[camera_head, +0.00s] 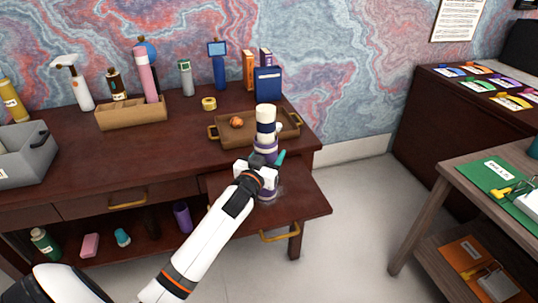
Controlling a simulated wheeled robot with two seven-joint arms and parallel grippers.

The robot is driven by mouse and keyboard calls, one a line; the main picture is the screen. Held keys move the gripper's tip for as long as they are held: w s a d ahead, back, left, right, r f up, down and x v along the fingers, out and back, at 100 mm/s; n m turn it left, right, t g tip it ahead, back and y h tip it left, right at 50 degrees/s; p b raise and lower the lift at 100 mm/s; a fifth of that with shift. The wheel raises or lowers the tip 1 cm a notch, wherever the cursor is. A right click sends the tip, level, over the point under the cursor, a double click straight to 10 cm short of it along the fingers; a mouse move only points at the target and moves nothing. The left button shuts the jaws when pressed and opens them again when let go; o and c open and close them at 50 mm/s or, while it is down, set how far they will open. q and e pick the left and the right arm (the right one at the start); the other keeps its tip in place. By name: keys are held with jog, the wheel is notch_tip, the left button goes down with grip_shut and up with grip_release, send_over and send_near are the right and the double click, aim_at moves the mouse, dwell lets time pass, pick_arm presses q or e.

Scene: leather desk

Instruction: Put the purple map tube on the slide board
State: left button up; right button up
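The purple map tube (266,147) stands upright, with pale and dark bands at its upper end. Its purple foot (267,197) shows over the slide board (310,200), the dark brown leaf pulled out at the desk's right front. The foot appears to touch the board, but a small gap cannot be ruled out. My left gripper (266,172) is around the tube's middle and looks shut on it, hiding that part. My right gripper is not in view.
A brown tray (220,138) with an orange-brown item lies just behind the tube. A wooden rack (117,116) holds a pink tube. A grey bin (28,165) stands at left. A purple cylinder (182,217) stands on the lower shelf. Floor is clear at right.

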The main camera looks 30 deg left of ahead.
pick_arm(q)
jog(key=o, duration=0.4)
jog(key=shift+c, duration=0.2)
jog(key=shift+r, duration=0.1)
jog(key=s+d, duration=0.2)
jog(key=s, duration=1)
jog(key=shift+w, duration=0.1)
